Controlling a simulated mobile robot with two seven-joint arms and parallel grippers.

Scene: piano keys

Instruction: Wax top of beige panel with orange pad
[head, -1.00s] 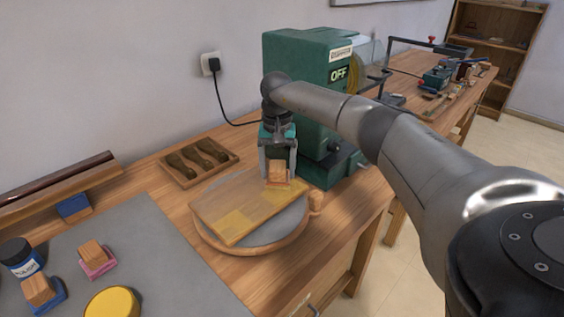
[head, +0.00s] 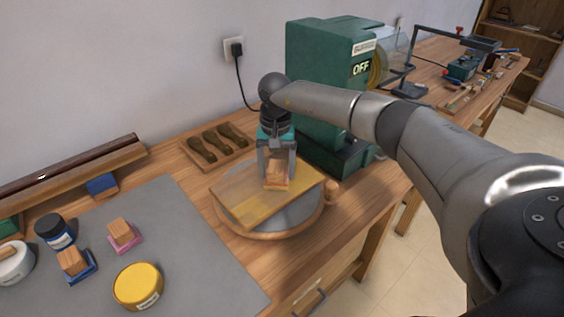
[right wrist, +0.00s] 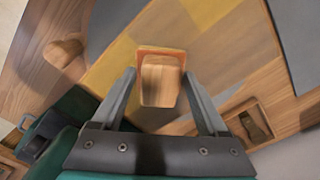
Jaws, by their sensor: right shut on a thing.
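The beige panel (head: 238,196) lies flat on a round grey turntable (head: 298,214) with a wooden rim. A glossy yellow band runs along its front side; the back left part looks plain. My right gripper (head: 276,174) points down over the panel, shut on the wooden block handle of the orange pad (head: 275,186). In the right wrist view the orange pad (right wrist: 162,52) shows between the fingers, against the panel (right wrist: 220,62), with yellow patches around it. The pad's underside is hidden. My left gripper is out of view.
A green machine (head: 322,95) marked OFF stands close behind my right gripper. A tray of carved tools (head: 217,145) lies behind the panel. On the grey mat (head: 190,260) at left are a yellow tin (head: 138,287), a pink-based block (head: 122,235) and a blue-based block (head: 74,263).

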